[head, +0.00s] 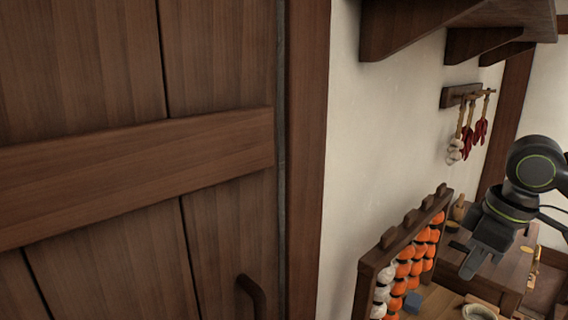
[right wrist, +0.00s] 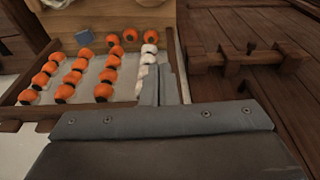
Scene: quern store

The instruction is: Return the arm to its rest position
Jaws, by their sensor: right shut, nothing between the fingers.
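My right gripper (head: 469,264) is at the right side of the head view, dark grey, below the green-ringed joints of my arm. It is shut and empty. In the right wrist view its two grey fingers (right wrist: 163,88) lie together in the middle, in front of the bead rack as seen there. My left gripper is in neither view.
A large plank door (head: 130,160) with a handle (head: 252,298) fills the left. Peppers and garlic (head: 470,138) hang from a peg rail.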

